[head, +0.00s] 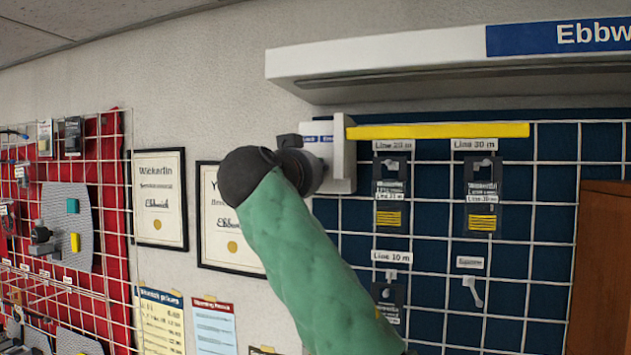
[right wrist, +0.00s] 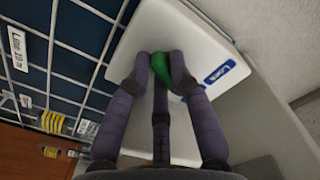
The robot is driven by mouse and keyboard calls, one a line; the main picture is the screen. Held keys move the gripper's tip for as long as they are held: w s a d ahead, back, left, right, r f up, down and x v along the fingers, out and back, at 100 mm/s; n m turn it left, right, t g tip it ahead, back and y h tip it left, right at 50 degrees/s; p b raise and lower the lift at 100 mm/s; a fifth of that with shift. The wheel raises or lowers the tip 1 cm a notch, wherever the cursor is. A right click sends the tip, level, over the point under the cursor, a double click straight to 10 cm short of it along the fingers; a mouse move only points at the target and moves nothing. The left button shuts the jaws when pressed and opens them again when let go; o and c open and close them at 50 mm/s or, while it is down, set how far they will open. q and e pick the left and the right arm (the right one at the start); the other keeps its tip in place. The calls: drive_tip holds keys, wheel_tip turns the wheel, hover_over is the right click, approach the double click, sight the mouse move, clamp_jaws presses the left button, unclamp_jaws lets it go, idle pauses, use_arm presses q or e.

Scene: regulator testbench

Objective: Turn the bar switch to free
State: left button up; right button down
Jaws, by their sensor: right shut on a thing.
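A white switch box (head: 343,160) is mounted on the wall under the canopy, with small blue labels (head: 318,138) on its face. In the right wrist view the box (right wrist: 140,35) shows a blue label (right wrist: 223,71) that seems to read "Lock"; the other label is hidden. My right gripper (head: 318,172), on the green-sleeved arm, is up against the box. In the right wrist view its fingers (right wrist: 160,62) are shut around a green switch handle (right wrist: 160,68), which is mostly hidden between them, so its angle is unclear. My left gripper is not in view.
A yellow bar (head: 440,131) runs right from the box, below the white canopy (head: 390,60). A blue grid panel with hanging packs (head: 482,195) is to the right, beside a brown wooden cabinet (head: 605,270). Framed certificates (head: 160,199) and a red grid panel (head: 112,190) are left.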

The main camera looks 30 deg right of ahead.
drive_tip(key=shift+w+a+m+b, duration=0.15)
drive_tip(key=shift+m+b, duration=0.25)
drive_tip(key=shift+m, duration=1.6)
drive_tip(key=shift+m, duration=0.3)
drive_tip(key=c, duration=1.4)
unclamp_jaws()
drive_tip(key=v, duration=1.2)
